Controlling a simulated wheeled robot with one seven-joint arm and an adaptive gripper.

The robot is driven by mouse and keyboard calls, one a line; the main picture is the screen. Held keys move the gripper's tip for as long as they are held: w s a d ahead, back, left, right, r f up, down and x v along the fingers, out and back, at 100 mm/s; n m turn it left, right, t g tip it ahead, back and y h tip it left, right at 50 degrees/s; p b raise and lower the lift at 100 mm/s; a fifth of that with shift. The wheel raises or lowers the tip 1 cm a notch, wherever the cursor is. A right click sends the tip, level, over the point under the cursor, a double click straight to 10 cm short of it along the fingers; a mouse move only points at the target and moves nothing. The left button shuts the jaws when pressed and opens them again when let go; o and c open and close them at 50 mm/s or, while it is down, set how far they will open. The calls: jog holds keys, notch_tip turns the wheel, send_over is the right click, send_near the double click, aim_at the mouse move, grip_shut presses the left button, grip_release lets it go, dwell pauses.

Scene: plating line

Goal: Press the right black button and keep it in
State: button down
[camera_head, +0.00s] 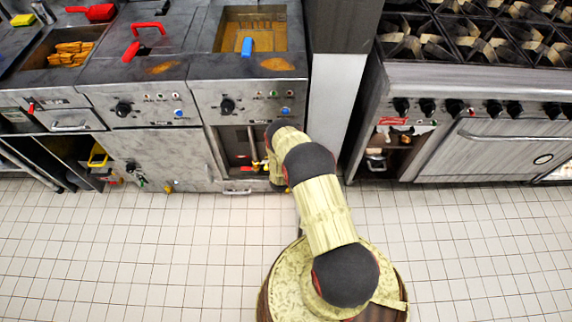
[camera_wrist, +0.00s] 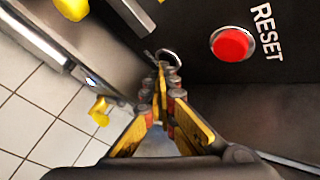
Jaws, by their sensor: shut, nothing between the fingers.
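In the wrist view, a round black button (camera_wrist: 174,57) in a pale metal ring sits low on a dark panel. My gripper (camera_wrist: 162,68) is shut and empty, with its yellow fingers together and their tips at this button, partly covering it. I cannot tell whether the tips touch it or how far it is pressed. A red button (camera_wrist: 232,44) marked RESET is on the same panel, to the right of it. In the head view, my arm reaches to the open lower compartment of the right fryer (camera_head: 205,102); the gripper and the black button are hidden there.
Yellow parts (camera_wrist: 100,110) stick out at the left in the wrist view, beside a metal edge. A stove (camera_head: 480,80) stands to the right in the head view. A blue handle (camera_head: 247,47) is at the right fryer's basin. The tiled floor (camera_head: 120,250) is clear.

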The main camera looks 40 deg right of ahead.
dwell(0.7)
jog(key=shift+s+a, duration=0.5)
jog(key=shift+s, duration=0.2)
jog(key=shift+s+a+p, duration=0.45)
jog(key=shift+s+a, duration=0.35)
jog(key=shift+s, duration=0.2)
jog(key=shift+s+a+p, duration=0.4)
jog(key=shift+s+a, duration=0.35)
jog(key=shift+s, duration=0.2)
jog(key=shift+s, duration=0.1)
